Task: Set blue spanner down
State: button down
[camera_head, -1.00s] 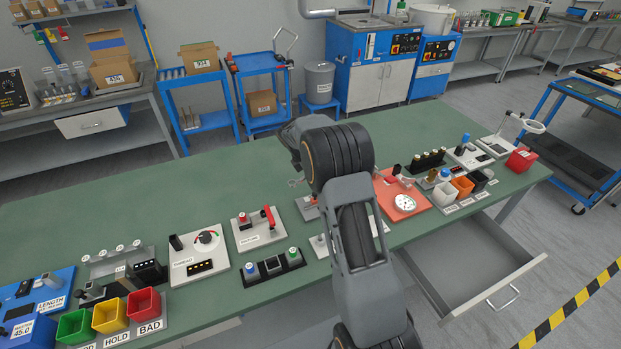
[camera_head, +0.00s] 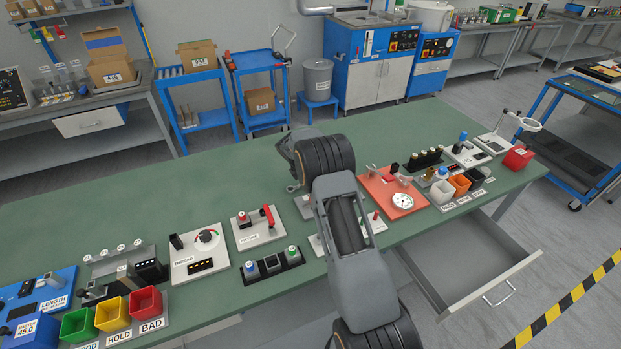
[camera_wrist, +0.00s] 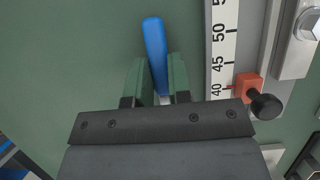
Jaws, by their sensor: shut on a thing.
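The blue spanner (camera_wrist: 153,45) shows in the wrist view, its blue handle pointing up and away from my gripper (camera_wrist: 158,82). My gripper is shut on the spanner, with one green-padded finger on each side of it. The green bench top (camera_wrist: 80,50) lies below; I cannot tell whether the spanner touches it. In the head view my arm hides the gripper and the spanner.
A white ruler scale (camera_wrist: 222,50) with a red slider (camera_wrist: 247,86) and black knob lies just right of the gripper. The bench left of the spanner is bare. An orange-red plate fixture (camera_head: 393,193) and an open drawer (camera_head: 465,262) are right of my arm.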

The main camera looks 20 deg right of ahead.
jog(key=shift+f, duration=0.2)
jog(key=c, duration=1.1)
grip_release()
jog(key=shift+o, duration=0.2)
jog(key=shift+r, duration=0.1)
